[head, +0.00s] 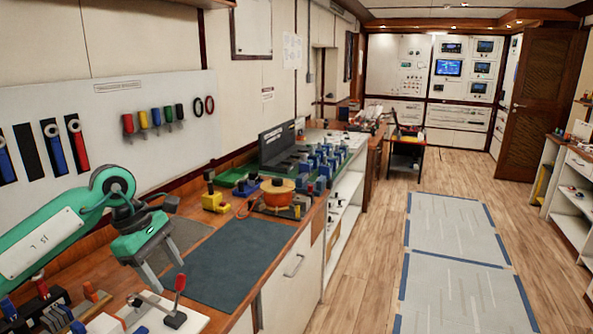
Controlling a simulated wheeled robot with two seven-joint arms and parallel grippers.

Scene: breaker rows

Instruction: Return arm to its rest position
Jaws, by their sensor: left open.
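My left arm comes in from the left in the head view, green and white. Its gripper (163,279) points down over the near part of the wooden workbench (75,262). Its two fingers are apart with nothing between them. Close beside the fingertips is a white panel (190,318) with a small lever with a red tip (180,284) standing up from it. I cannot tell whether the fingers touch anything. My right gripper is not in view.
A dark mat (228,262) lies on the bench. Beyond it are a yellow device (215,201), an orange reel (277,190) and several blue blocks (325,158). Coloured tools hang on the wall panel at left. A grey floor mat (450,235) leaves the aisle clear.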

